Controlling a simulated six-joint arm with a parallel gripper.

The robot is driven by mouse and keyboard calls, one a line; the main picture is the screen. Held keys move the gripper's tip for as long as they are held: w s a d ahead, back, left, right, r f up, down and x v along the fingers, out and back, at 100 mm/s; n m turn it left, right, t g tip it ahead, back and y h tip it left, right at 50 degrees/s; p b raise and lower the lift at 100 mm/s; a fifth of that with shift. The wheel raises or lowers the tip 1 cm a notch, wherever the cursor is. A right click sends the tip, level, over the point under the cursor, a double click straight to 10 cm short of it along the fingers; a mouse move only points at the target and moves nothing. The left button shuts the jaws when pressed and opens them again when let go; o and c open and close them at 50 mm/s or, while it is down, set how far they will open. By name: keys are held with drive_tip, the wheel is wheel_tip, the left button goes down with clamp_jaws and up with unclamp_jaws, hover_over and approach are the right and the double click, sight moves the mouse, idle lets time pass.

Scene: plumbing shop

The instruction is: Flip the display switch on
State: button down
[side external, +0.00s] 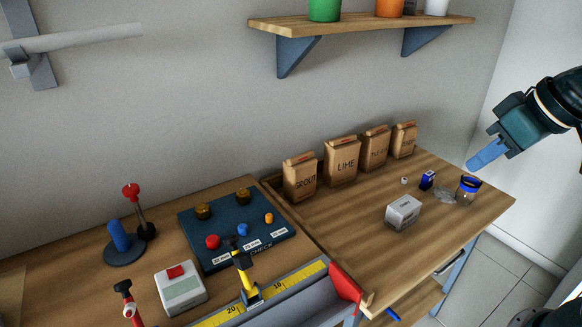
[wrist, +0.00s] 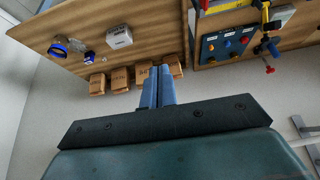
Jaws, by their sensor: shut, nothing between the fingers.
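A pale box with a red rocker switch (side external: 175,272) on its top and a greenish panel below it stands at the front left of the bench. Which way the rocker is tipped is too small to tell. A pale box, partly visible, also shows at the top right of the wrist view (wrist: 285,15). My gripper (side external: 470,168) is shut and empty, its blue fingers together. It hangs in the air at the far right, above the glass jar with the blue rim, well away from the switch. The closed fingers also show in the wrist view (wrist: 166,70).
A blue check board (side external: 240,262) with coloured knobs lies beside the switch box. A blue post, a red-knobbed lever (side external: 131,190) and yellow-black and red upright tools stand around it. Paper bags (side external: 342,160), a grey box (side external: 403,212) and a jar (side external: 468,190) are on the right bench. A shelf (side external: 360,24) overhangs.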

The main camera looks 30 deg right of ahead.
drive_tip(key=w+a+f+t, duration=0.1)
drive_tip(key=w+a, duration=1.7)
drive_tip(key=a+f+t, duration=0.1)
drive_tip(key=a+f, duration=0.4)
drive_tip(key=a, duration=0.7)
drive_tip(key=w+a+f+t+y, duration=0.1)
drive_tip(key=a+f, duration=0.5)
drive_tip(key=a, duration=0.7)
drive_tip(key=shift+w+d+f, duration=0.1)
drive_tip(key=shift+w, duration=0.05)
hover_over(174, 282)
drive_tip(key=f, duration=0.7)
drive_tip(key=shift+w+d, duration=0.1)
drive_tip(key=shift+d, duration=0.2)
wheel_tip(174, 282, down, 2)
drive_tip(key=shift+a+f, duration=0.1)
drive_tip(key=shift+a, duration=0.05)
drive_tip(key=shift+a+f, duration=0.15)
drive_tip(key=shift+f, duration=0.65)
